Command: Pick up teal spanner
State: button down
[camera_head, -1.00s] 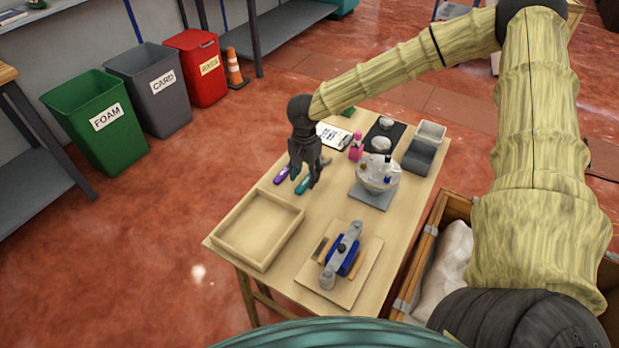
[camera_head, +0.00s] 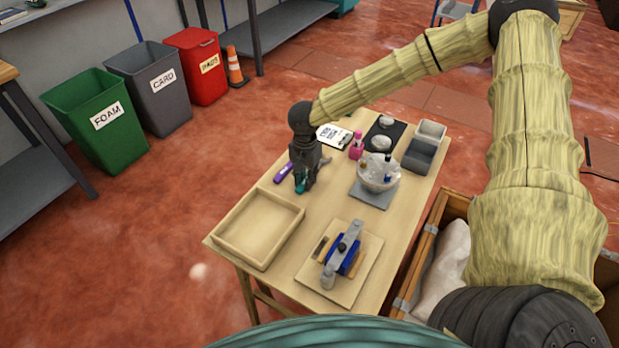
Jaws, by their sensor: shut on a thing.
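The teal spanner (camera_head: 300,186) is at the left side of the wooden table, partly hidden by my gripper. Its teal handle shows between the fingertips, and a grey metal end, apparently its own, shows to the right of the fingers. My gripper (camera_head: 303,184) points down and is shut on the teal spanner. I cannot tell whether the spanner touches the table or is slightly above it. A purple-handled tool (camera_head: 283,173) lies just left of my gripper.
An empty wooden tray (camera_head: 238,255) is at the front left of the table (camera_head: 290,283). A board with a blue clamp-like device (camera_head: 342,258) is at the front. A clear bowl (camera_head: 378,176) on a grey base stands to the right. A clipboard (camera_head: 333,135), pink bottle (camera_head: 356,148) and grey bins (camera_head: 419,156) are behind.

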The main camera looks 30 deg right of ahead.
jog(key=shift+r, duration=0.1)
notch_tip(320, 180, up, 10)
jog(key=shift+b, duration=0.4)
dwell(0.4)
jog(key=c, duration=1.8)
grip_release()
grip_shut()
jog(key=shift+a, duration=0.1)
